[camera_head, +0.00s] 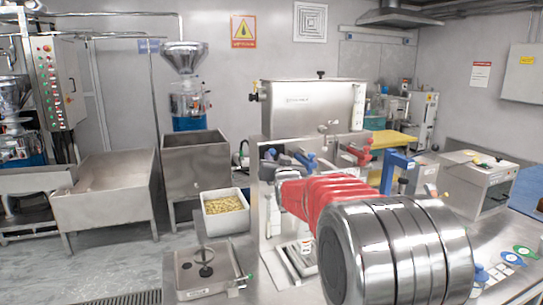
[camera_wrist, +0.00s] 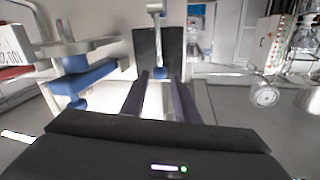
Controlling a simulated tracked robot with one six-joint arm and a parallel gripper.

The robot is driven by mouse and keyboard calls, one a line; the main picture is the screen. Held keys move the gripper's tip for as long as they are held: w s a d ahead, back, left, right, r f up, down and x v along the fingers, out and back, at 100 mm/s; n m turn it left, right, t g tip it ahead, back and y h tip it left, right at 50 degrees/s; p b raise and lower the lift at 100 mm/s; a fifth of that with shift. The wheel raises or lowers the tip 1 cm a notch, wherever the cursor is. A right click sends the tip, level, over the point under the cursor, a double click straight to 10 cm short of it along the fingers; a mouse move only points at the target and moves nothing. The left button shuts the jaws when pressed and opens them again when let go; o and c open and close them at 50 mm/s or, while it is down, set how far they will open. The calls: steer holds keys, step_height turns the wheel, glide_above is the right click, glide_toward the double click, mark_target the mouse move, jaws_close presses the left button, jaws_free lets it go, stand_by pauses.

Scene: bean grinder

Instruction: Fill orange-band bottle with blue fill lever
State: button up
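My gripper (camera_wrist: 160,55) shows in the wrist view with its two dark finger pads apart. A small blue knob (camera_wrist: 158,73) on a metal rod shows in the gap between the pads; it looks like a lever end, and I cannot tell whether the pads touch it. In the head view a blue-ended lever (camera_head: 308,161) sits on the front of the steel filling machine (camera_head: 306,108), with a red-ended lever (camera_head: 359,154) to its right. My red arm reaches toward that front and hides part of it. I cannot make out the orange-band bottle in either view.
A blue bracket-like part (camera_wrist: 88,77) stands left of the gripper in the wrist view. A blue upright press (camera_head: 396,162) is right of the machine. A white bin of beans (camera_head: 208,226) stands at left. A steel tray (camera_head: 190,285) is at the front.

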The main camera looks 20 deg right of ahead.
mark_target(272, 154)
steer(key=shift+x, duration=2.25)
steer(key=shift+c, duration=0.5)
jaws_close()
steer(key=shift+a, duration=0.2)
